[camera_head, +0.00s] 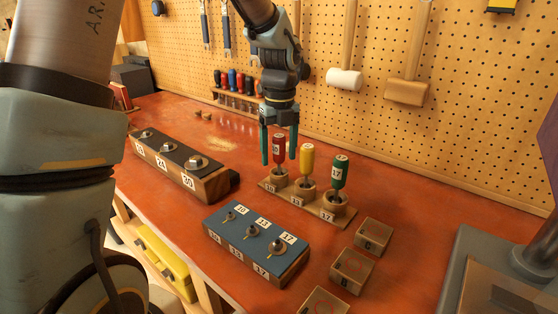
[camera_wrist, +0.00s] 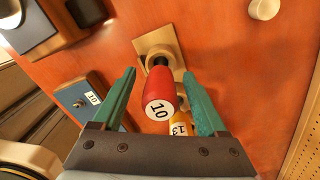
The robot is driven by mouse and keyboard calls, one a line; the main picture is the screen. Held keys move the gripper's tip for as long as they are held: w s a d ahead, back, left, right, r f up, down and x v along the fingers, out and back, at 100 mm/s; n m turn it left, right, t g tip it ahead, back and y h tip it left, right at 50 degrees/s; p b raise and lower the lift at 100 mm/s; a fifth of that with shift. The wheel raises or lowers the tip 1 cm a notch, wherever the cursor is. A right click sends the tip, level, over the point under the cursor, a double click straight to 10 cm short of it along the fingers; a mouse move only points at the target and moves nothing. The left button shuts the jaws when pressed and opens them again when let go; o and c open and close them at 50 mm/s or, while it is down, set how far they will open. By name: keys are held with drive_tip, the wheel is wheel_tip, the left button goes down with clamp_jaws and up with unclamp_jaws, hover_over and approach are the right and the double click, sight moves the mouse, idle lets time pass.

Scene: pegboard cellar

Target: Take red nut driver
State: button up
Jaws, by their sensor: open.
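The red nut driver (camera_head: 279,149) stands upright in the left holder of a wooden stand (camera_head: 329,215), its handle marked 10. In the wrist view the red handle (camera_wrist: 160,92) lies between the two teal fingers. My gripper (camera_head: 279,155) points down over it with one finger on each side. It is open, with a gap between each finger and the handle in the wrist view (camera_wrist: 160,100). A yellow nut driver (camera_head: 306,160) and a green one marked 17 (camera_head: 340,170) stand to the right in the same stand. The red driver's shaft is mostly hidden.
A blue block with numbered studs (camera_head: 285,262) is in front of the stand. A dark-topped wooden block (camera_head: 214,183) is to the left. Several small wooden blocks (camera_head: 352,271) lie at the right. A pegboard (camera_head: 440,135) with hanging tools rises behind.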

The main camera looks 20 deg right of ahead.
drive_tip(key=shift+f, duration=0.15)
clamp_jaws()
idle(0.5)
